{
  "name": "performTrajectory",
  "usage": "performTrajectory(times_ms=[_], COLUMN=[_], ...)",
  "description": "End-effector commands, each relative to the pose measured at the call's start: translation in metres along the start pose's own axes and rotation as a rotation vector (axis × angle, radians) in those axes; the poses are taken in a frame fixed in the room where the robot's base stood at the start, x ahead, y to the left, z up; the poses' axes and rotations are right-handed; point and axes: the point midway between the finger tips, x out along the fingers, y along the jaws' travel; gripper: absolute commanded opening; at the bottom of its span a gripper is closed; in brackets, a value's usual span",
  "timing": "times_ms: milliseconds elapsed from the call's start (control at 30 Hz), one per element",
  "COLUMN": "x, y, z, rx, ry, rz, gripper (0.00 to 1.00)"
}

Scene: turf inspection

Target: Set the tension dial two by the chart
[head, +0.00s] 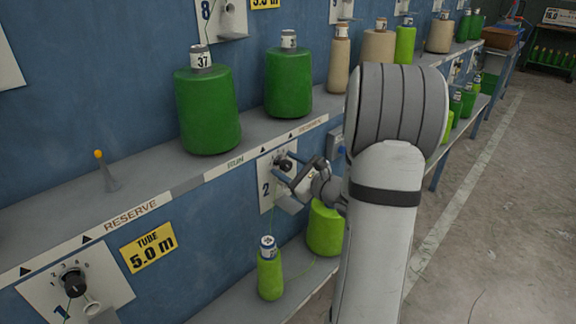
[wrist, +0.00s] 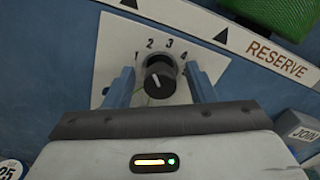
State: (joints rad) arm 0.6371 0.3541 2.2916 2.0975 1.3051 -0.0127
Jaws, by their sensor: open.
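Tension dial two (head: 284,164) is a black knob on a white plate (head: 266,196) marked 2, on the blue wall below the shelf. In the wrist view the knob (wrist: 160,82) has a white pointer line tilted up and left, roughly toward the 1–2 side of the printed 1 to 4 scale; the exact setting is unclear. My gripper (head: 287,170) is at the dial. In the wrist view its blue fingers (wrist: 159,72) stand open on either side of the knob, with a gap visible on both sides. I cannot identify a chart for certain.
A yellow sign (head: 150,247) reads TUBE 5.0 m. Dial one (head: 75,283) is at the lower left. Green cones (head: 208,110) and (head: 289,83) stand on the shelf above. A small green cone (head: 270,275) and a larger one (head: 325,229) stand below. A JOIN box (wrist: 302,130) is at right.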

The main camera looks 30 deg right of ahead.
Motion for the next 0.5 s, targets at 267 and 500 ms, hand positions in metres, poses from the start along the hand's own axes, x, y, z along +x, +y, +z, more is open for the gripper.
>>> performTrajectory(times_ms=[267,500], x=[-0.045,-0.071], y=[-0.002,-0.001], z=[0.001,0.0], rx=[0.001,0.0], ry=[0.002,0.001], rz=[-0.005,-0.002], gripper=[0.51,0.51])
